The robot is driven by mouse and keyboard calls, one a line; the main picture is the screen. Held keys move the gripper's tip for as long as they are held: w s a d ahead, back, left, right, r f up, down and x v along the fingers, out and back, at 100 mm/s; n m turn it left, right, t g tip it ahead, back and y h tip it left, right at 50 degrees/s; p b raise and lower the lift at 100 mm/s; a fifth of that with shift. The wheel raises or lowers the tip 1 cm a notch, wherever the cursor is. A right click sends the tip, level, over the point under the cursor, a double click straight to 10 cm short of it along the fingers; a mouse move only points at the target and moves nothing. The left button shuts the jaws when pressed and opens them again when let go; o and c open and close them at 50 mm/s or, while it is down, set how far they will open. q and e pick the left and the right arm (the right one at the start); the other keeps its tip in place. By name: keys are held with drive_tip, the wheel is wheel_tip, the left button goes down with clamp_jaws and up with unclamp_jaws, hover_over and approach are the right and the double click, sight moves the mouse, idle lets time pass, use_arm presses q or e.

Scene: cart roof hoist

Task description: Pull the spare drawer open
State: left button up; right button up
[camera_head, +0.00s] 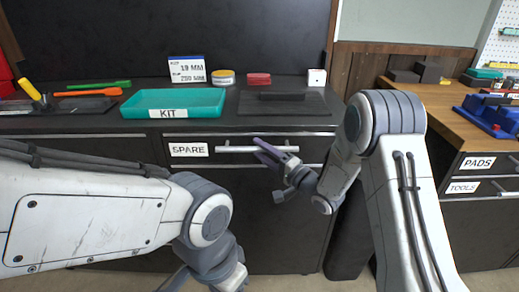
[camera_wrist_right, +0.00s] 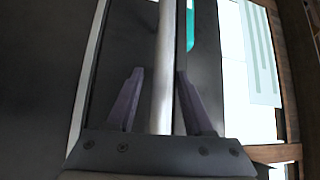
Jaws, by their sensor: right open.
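The spare drawer (camera_head: 222,160) is the dark front labelled SPARE (camera_head: 188,149) in the cabinet under the kit tray, and it looks closed. Its silver bar handle (camera_head: 236,149) runs across the front. My right gripper (camera_head: 260,150) is at the handle, near the bar's middle. In the right wrist view, the bar (camera_wrist_right: 163,80) runs between the two open fingers of my right gripper (camera_wrist_right: 160,78), closer to one finger; contact cannot be told. My left gripper (camera_head: 207,283) hangs low at the bottom edge, partly cut off, its fingertips unclear.
On the counter are a teal KIT tray (camera_head: 172,102), a size sign (camera_head: 187,69), a yellow tin (camera_head: 223,77), a red item (camera_head: 259,79) and a white cube (camera_head: 317,77). A wooden bench with PADS and TOOLS drawers (camera_head: 479,175) stands right. Floor shows below the cabinet.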

drive_tip(key=shift+w+a+r, duration=0.1)
drive_tip(key=shift+w+a, duration=0.2)
clamp_jaws()
idle(1.3)
